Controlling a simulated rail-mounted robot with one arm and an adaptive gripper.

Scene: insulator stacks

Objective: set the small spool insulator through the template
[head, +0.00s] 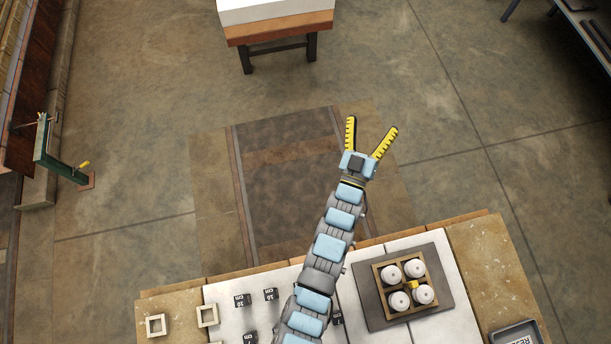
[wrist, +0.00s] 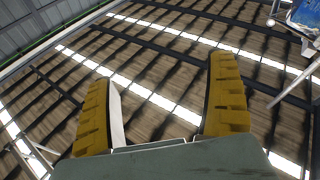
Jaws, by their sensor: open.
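My gripper (head: 372,124) is raised past the far edge of the workbench, with its two yellow fingers spread and nothing between them. It also shows open and empty in the wrist view (wrist: 163,70). Several white round insulators (head: 414,268) stand in a divided wooden crate (head: 379,283) at the right of the bench, well away from my gripper. A small yellow piece sits at the crate's middle. Small square wooden frames, one at the far left (head: 155,325) and one beside it (head: 207,315), lie on the bench; I cannot tell which thing is the template or the small spool.
The crate stands on a dark grey mat (head: 443,278). Black blocks marked in cm (head: 242,300) lie left of my arm. A grey bin (head: 517,333) is at the bottom right. A green stand (head: 46,145) and a white-topped table (head: 275,15) stand beyond, with open floor between.

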